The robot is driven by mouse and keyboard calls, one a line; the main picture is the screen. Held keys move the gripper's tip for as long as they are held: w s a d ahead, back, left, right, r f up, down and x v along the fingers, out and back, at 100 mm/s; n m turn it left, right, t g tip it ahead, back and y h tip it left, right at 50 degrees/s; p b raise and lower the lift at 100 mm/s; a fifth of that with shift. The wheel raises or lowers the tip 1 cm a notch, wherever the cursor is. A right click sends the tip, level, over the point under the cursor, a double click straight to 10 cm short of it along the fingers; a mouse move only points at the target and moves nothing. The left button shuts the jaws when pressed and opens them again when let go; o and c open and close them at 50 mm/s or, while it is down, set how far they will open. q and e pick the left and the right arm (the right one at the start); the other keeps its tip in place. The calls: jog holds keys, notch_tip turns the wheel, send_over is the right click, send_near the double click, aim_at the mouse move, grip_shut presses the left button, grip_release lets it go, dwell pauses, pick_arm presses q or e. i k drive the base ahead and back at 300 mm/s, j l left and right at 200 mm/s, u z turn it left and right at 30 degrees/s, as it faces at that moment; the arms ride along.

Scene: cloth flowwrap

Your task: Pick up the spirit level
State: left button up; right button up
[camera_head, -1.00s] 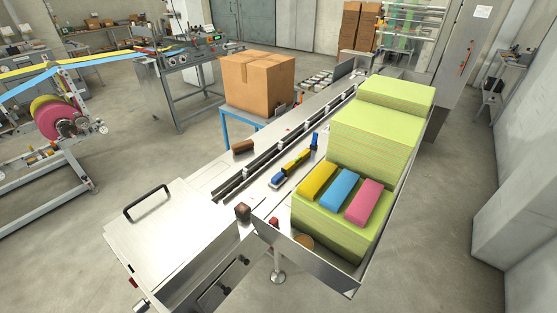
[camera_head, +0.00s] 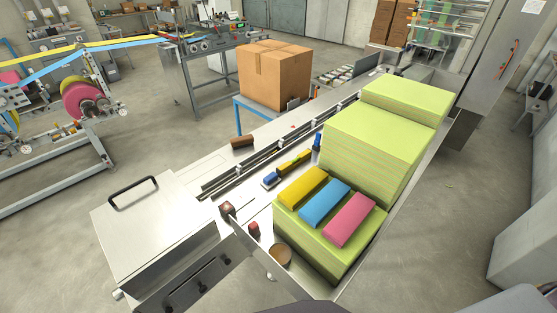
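What looks like the spirit level is a slim yellow bar with dark parts (camera_head: 293,162). It lies on the metal bed of the machine, between the dark rail and the green stacks. Blue pieces show at its near end (camera_head: 270,180) and just past its far end (camera_head: 318,140). I cannot tell whether these belong to it. Nothing is holding it. Neither of my grippers is in view.
Tall green cloth stacks (camera_head: 378,145) stand right of the bar. Yellow, blue and pink cloth packs (camera_head: 325,203) lie on the nearest stack. A dark rail (camera_head: 255,165) runs along its left. A cardboard box (camera_head: 275,75) stands behind. A metal cover with handle (camera_head: 150,235) is at front left.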

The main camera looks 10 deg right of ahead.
aim_at(281, 171)
jog(key=i+l+u, duration=0.1)
jog(key=l+u, duration=0.25)
jog(key=l, duration=0.15)
jog(key=l+u, duration=0.75)
jog(key=l, duration=0.2)
jog(key=k, duration=0.05)
